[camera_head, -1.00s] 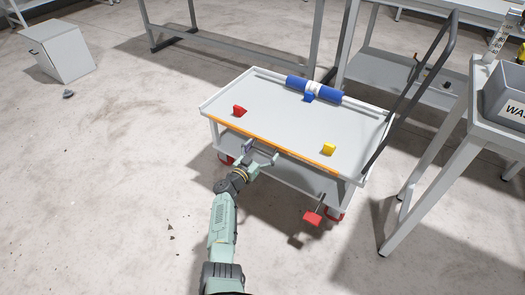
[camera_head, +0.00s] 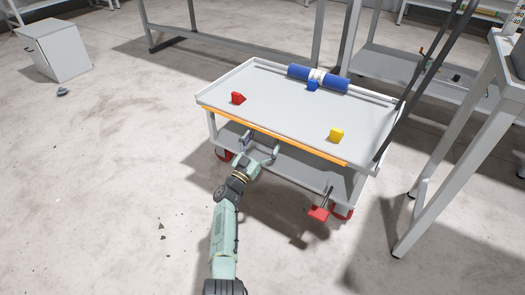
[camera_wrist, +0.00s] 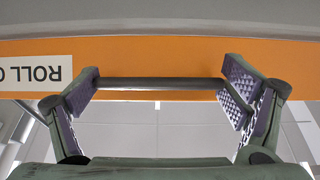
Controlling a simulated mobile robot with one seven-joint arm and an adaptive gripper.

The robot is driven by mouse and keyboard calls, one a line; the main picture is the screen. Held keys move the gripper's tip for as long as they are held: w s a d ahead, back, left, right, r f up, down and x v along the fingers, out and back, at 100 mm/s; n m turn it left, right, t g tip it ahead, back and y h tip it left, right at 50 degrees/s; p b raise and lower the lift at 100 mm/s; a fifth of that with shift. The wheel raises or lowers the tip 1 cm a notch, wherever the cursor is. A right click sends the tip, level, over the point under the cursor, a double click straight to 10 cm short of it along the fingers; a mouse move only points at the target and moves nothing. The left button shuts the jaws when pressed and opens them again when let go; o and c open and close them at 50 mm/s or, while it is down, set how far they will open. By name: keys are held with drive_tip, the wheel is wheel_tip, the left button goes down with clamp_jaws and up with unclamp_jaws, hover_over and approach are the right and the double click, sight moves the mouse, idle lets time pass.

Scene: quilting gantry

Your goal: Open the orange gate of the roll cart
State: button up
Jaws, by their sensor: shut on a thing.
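The roll cart (camera_head: 300,98) is grey and stands in the middle of the head view. Its orange gate (camera_head: 315,150) is a narrow strip along the near long side, just below the top. In the wrist view the gate (camera_wrist: 190,52) fills a wide band, with a partly cut-off white "ROLL" label at the left. A dark horizontal bar (camera_wrist: 160,84) runs across the gate. My gripper (camera_head: 260,148) is at the gate's near side. In the wrist view my gripper (camera_wrist: 160,88) has its pads far apart, shut on the bar's two ends.
A red pedal (camera_head: 319,213) sticks out low at the front right. A grey table stands close at the right.

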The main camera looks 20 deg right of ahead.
drive_tip(key=shift+f+h+b, duration=0.15)
drive_tip(key=shift+h+b, duration=0.15)
drive_tip(key=shift+b, duration=0.3)
drive_tip(key=o, duration=0.9)
drive_tip(key=shift+c, duration=0.2)
wheel_tip(320, 180, up, 10)
